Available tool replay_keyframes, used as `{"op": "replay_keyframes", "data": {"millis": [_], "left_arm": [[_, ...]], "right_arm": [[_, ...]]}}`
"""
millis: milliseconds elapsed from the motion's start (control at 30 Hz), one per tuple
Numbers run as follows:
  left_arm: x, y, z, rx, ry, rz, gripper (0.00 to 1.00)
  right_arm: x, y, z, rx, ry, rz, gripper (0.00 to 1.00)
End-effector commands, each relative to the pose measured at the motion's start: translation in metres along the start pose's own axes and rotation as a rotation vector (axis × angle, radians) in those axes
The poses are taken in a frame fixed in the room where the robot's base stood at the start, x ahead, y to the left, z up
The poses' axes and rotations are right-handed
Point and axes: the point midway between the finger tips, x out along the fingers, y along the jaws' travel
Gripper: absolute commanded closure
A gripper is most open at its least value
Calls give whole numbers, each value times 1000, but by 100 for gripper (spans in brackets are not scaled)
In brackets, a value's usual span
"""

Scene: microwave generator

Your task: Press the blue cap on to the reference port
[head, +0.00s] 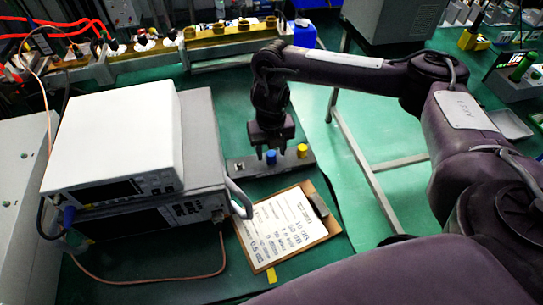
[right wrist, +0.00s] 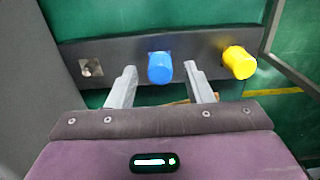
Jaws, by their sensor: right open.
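The blue cap (right wrist: 160,68) stands on a dark bar (right wrist: 205,47), in the middle of it; it also shows in the head view (head: 271,156). My right gripper (head: 268,158) is over the bar, pointing down at the blue cap. In the right wrist view its two fingers are apart (right wrist: 160,70), one on each side of the cap, with visible gaps. A bare metal square fitting (right wrist: 91,67) sits at the bar's left end; I cannot tell whether it is the reference port. My left gripper is not in view.
A yellow cap (right wrist: 239,62) stands on the bar right of the blue one. A clipboard with a paper (head: 285,228) lies in front of the bar. A white instrument (head: 118,135) on a grey one (head: 205,150) stands to the left, with a copper cable (head: 150,281) before it.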

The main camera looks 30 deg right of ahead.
Motion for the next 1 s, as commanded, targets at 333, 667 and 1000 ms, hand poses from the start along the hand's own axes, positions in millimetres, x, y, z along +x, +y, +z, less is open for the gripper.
{"op": "replay_keyframes", "data": {"millis": [333,667,1000], "left_arm": [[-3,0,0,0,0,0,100],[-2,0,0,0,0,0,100],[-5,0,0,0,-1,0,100]], "right_arm": [[0,0,0,0,1,0,54],[0,0,0,0,1,0,54],[0,0,0,0,1,0,54]]}}
